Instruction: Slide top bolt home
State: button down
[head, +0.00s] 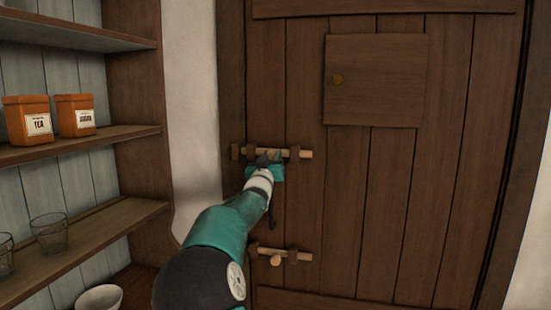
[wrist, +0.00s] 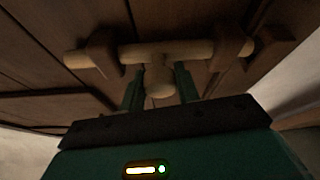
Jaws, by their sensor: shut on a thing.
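The top bolt (head: 305,154) is a pale wooden rod lying level across the plank door, carried by two dark wooden brackets. A dark keeper (head: 235,152) sits on the door frame to its left. My gripper (head: 270,160) is at the bolt's middle and partly hides it. In the wrist view the bolt (wrist: 195,49) runs across the top. My gripper (wrist: 160,88) is shut on its stubby knob (wrist: 159,82), one finger on each side. There the bolt's right end shows just past a bracket, close to the keeper (wrist: 273,47); the rod is not seen passing through it.
A lower bolt (head: 302,256) with its knob sits on the same door below. A small hatch (head: 375,80) is above right. Open shelves at left hold orange tins (head: 28,120), glasses (head: 50,235) and a white bowl (head: 99,297). A pale wall strip separates shelves and door.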

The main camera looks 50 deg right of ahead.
jog(key=w, duration=0.1)
jog(key=w+a, duration=0.1)
jog(key=w, duration=0.1)
jog(key=shift+w+a, duration=0.1)
jog(key=shift+a, duration=0.1)
jog(key=c, duration=1)
grip_release()
jog(key=shift+w+a, duration=0.1)
jog(key=shift+w, duration=0.1)
jog(key=v, duration=1.4)
jog(key=shift+s, duration=0.25)
